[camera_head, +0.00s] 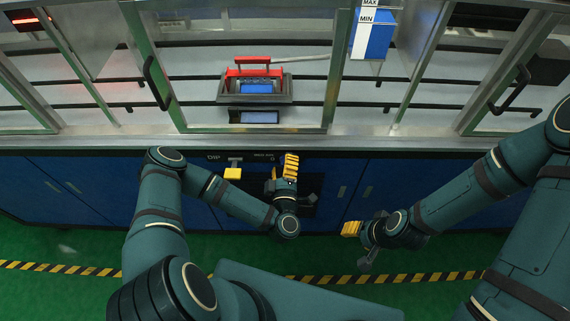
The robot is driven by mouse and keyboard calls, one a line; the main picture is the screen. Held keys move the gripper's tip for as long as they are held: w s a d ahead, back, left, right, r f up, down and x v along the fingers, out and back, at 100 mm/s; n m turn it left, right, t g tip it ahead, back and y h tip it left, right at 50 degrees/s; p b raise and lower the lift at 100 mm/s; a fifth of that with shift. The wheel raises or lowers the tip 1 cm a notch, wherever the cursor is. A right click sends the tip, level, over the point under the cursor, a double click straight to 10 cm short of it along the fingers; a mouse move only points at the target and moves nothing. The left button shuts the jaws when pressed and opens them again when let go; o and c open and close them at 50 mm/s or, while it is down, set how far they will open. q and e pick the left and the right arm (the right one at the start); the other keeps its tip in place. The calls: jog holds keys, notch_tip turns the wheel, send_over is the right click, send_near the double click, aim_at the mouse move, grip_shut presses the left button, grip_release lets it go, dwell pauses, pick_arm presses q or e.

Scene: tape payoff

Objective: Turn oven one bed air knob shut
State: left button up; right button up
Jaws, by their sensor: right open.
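My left gripper (289,166) is at the front of the bench, its yellow fingertips pointing up against a dark control panel (254,156). The fingers overlap in this view, and I cannot tell whether they are open or shut or touch anything. Small lettering that seems to read "DIP" and another label sit on the panel. No bed air knob can be made out; the gripper and arm cover part of the panel. My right gripper (350,229) is open and empty, to the right, over the floor before the blue cabinets.
Glazed metal frames with black handles (157,83) stand above the bench edge. Behind them are a red-handled device (253,72) with a blue face and a blue tank marked MAX and MIN (372,37). Blue cabinet doors (390,190) line the front. Green floor with a striped line is clear.

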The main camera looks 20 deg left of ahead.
pick_arm(q)
jog(key=shift+s+d, duration=0.1)
jog(key=v, duration=1.1)
jog(key=shift+s, duration=0.45)
jog(key=shift+d, duration=0.15)
jog(key=d+f+m+g+h, duration=0.5)
jog(key=d+m+g+h, duration=0.2)
jog(key=m+h, duration=0.55)
jog(key=s+a+r+m+g+y, duration=0.1)
jog(key=s+a+r+g+y, duration=0.2)
jog(key=g, duration=0.6)
jog(key=a, duration=0.2)
jog(key=shift+s+a+r+m, duration=0.25)
jog(key=shift+a+m, duration=0.1)
jog(key=shift+a, duration=0.05)
